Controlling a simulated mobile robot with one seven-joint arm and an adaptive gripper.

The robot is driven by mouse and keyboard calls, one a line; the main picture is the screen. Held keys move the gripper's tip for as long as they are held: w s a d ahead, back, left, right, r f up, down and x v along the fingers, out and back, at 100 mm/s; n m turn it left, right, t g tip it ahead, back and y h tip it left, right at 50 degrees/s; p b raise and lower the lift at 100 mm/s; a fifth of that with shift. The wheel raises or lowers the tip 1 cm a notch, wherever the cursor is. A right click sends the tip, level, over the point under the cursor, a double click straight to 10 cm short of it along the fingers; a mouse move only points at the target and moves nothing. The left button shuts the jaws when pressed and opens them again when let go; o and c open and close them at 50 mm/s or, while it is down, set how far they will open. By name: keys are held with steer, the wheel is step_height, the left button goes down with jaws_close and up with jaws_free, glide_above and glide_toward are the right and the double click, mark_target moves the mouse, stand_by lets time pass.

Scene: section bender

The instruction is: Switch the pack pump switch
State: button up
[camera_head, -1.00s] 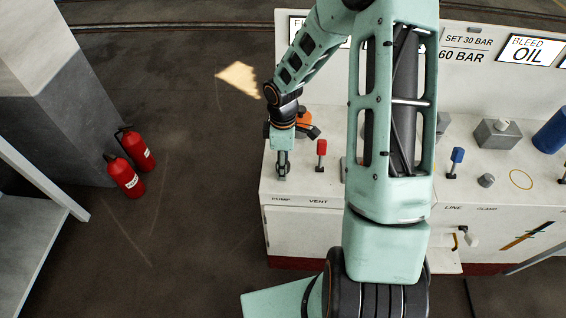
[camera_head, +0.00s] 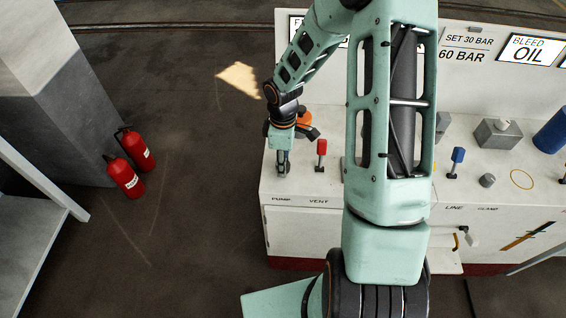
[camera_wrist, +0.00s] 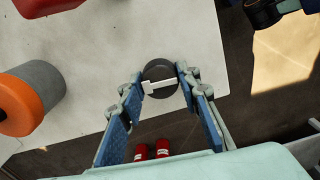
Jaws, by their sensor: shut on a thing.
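The pack pump switch (camera_wrist: 160,86) is a dark round knob with a white pointer bar, seen in the wrist view near the bench edge. My gripper (camera_wrist: 161,95) has its two blue-padded fingers on either side of the knob, shut on it. In the head view my gripper (camera_head: 283,168) reaches down onto the left end of the white bench top, above the "PUMP" label (camera_head: 282,199). The knob itself is hidden there by the fingers.
A red-capped lever (camera_head: 321,150) stands just right of my gripper, above the "VENT" label. A blue lever (camera_head: 457,158) is further right. Two red extinguishers (camera_head: 125,177) stand on the floor at left.

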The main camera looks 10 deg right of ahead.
steer(key=m+b, duration=0.2)
steer(key=m, duration=0.3)
steer(key=shift+f+m+b, duration=0.1)
steer(key=shift+m+b, duration=0.25)
steer(key=shift+m, duration=0.05)
steer(key=m+b, duration=0.2)
steer(key=m, duration=0.3)
stand_by(0.4)
steer(key=o, duration=1.1)
steer(key=shift+r, duration=0.2)
step_height(320, 180, up, 12)
steer(key=shift+f, duration=0.1)
steer(key=shift+w, duration=0.1)
